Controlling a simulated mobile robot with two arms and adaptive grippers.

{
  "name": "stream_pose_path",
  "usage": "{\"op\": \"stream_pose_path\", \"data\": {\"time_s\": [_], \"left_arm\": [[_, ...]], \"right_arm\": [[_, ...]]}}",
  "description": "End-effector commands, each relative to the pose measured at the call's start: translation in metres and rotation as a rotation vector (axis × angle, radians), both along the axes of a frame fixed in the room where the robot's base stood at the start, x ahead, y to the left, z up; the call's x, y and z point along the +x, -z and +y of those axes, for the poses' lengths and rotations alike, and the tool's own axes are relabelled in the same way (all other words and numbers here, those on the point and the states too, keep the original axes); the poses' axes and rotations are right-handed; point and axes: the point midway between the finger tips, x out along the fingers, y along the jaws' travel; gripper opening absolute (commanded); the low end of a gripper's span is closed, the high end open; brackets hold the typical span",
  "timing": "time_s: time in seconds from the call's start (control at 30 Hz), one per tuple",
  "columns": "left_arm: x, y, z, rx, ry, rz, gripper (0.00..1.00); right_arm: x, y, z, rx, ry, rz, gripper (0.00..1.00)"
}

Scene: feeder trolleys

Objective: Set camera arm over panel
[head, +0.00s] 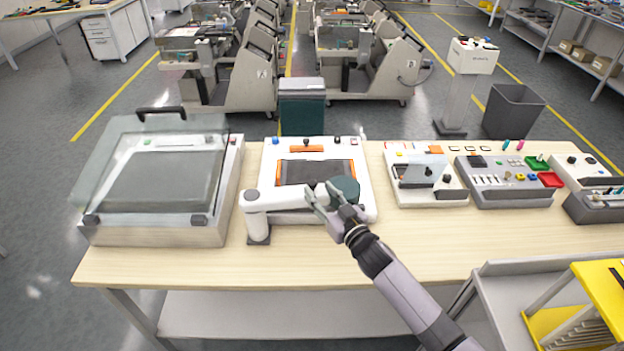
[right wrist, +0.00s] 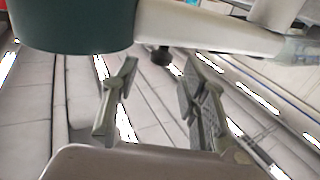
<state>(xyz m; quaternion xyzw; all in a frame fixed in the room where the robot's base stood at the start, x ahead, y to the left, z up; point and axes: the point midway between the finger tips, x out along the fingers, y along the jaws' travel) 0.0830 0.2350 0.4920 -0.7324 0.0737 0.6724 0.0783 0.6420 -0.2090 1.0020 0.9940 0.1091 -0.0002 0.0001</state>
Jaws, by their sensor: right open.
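The camera arm (head: 292,199) is white, with a post at the panel's front left and a dark green round head (head: 346,189) at its right end. It reaches across the front part of the white panel (head: 268,170), which has a dark screen with orange side strips. The head is above the panel's front right. My right gripper (head: 322,197) is open beside the arm, near the head. In the right wrist view, my open fingers (right wrist: 160,103) are empty, below the green head (right wrist: 75,25) and white arm (right wrist: 205,28); a small dark knob (right wrist: 161,56) hangs between. My left gripper is out of view.
A lidded grey box (head: 160,235) stands left on the wooden table (head: 400,255). Control units (head: 428,195) stand to the right. A dark green box (head: 302,108) rises behind the panel. A grey trolley with a yellow rack (head: 595,290) is at the front right.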

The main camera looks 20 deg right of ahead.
Motion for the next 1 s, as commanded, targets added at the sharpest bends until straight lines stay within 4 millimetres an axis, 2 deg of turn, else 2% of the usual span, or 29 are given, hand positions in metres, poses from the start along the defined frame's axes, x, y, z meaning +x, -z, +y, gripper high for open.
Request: {"op": "stream_pose_path", "data": {"time_s": [0.1, 0.33, 0.73, 1.0], "left_arm": [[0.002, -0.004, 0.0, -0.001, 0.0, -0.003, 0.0], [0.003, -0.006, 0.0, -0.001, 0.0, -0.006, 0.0], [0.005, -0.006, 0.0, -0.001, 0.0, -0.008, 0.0], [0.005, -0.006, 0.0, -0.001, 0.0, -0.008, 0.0]], "right_arm": [[0.022, -0.002, 0.005, 0.002, 0.0, -0.002, 0.4], [0.045, 0.0, 0.01, 0.001, 0.0, 0.0, 0.4], [0.049, 0.001, 0.011, 0.001, 0.0, 0.0, 0.4], [0.049, 0.001, 0.011, 0.0, 0.0, 0.0, 0.22]]}}
